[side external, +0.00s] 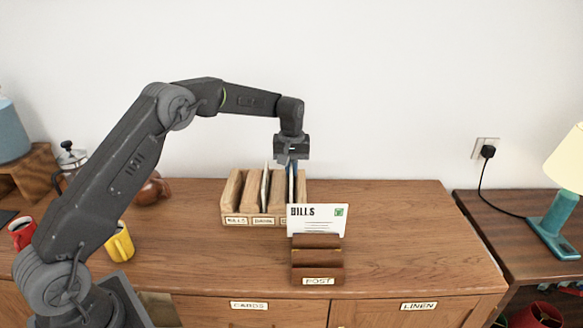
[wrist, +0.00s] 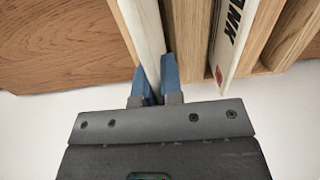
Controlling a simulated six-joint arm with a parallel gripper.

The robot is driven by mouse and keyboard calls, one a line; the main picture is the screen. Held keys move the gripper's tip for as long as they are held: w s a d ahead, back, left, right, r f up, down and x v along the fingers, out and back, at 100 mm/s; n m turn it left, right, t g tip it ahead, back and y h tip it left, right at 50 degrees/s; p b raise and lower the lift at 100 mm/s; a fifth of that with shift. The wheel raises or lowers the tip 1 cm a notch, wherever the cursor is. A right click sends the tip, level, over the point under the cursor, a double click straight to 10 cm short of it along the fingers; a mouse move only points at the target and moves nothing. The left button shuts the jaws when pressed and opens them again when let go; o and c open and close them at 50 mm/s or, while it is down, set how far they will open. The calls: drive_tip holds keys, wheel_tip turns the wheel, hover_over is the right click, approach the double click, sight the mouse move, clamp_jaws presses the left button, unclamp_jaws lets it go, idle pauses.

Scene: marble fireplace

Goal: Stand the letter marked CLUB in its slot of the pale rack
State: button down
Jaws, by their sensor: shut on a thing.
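The pale rack (side external: 232,206) stands at the back of the sideboard, with labelled slots. My gripper (side external: 291,172) is over its right-hand slot, fingers pointing down. In the wrist view, the blue fingers (wrist: 156,82) are shut on a white letter (wrist: 143,32), which stands on edge between the rack's wooden walls. Its marking is not visible, and I cannot tell whether its lower edge touches the slot floor. A letter marked BANK (wrist: 229,42) stands in the neighbouring middle slot and shows in the side view (side external: 265,186). The rack's left slot looks empty.
A letter marked BILLS (side external: 316,221) stands in the brown POST holder (side external: 317,266), in front of the rack and partly hiding its right end. A yellow mug (side external: 120,242), a red mug (side external: 22,233) and a round brown pot (side external: 154,190) are at left. The sideboard's right side is clear.

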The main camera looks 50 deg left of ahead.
drive_tip(key=shift+f, duration=0.5)
drive_tip(key=shift+f, duration=0.7)
drive_tip(key=shift+f, duration=0.35)
drive_tip(key=shift+f, duration=0.25)
drive_tip(key=c, duration=1.2)
unclamp_jaws()
drive_tip(key=shift+r, duration=4.55)
